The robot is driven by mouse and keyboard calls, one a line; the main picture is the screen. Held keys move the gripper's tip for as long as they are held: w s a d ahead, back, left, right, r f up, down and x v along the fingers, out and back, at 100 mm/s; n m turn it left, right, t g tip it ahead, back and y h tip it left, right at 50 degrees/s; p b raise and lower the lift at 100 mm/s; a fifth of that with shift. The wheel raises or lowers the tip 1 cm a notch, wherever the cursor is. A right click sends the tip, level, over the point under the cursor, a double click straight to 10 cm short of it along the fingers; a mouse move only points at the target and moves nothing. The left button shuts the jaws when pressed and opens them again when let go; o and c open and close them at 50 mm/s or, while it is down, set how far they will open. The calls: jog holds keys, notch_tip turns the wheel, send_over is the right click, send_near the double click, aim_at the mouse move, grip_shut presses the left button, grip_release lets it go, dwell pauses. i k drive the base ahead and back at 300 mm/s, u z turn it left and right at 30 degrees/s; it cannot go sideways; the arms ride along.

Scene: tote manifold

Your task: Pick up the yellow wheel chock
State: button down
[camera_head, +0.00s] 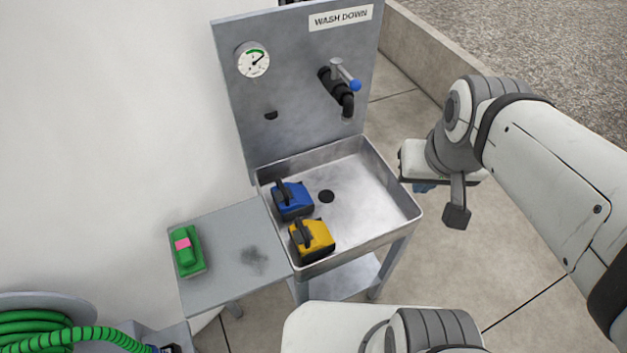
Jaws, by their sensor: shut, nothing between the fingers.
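The yellow wheel chock (318,236) sits in the near left corner of the metal sink basin (385,237). It has a yellow body, a black handle on top and a dark lower side. My gripper (456,214) is to the right of the basin, apart from the chock, at the end of my raised arm. It is shut and empty. Its fingers are seen only in part, with the wrist over them.
A similar blue block (296,197) with a black handle lies just behind the yellow chock. A tap (342,92) juts out above the basin. A green block (188,252) with a pink patch lies on the side shelf (222,282). The basin's right half is clear.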

aim_at(311, 239)
jog(key=u, duration=0.05)
jog(key=k, duration=0.5)
jog(key=z, duration=1.4)
jog(key=k, duration=0.85)
jog(key=u, duration=1.05)
jog(key=i, duration=1)
jog(key=u, duration=0.1)
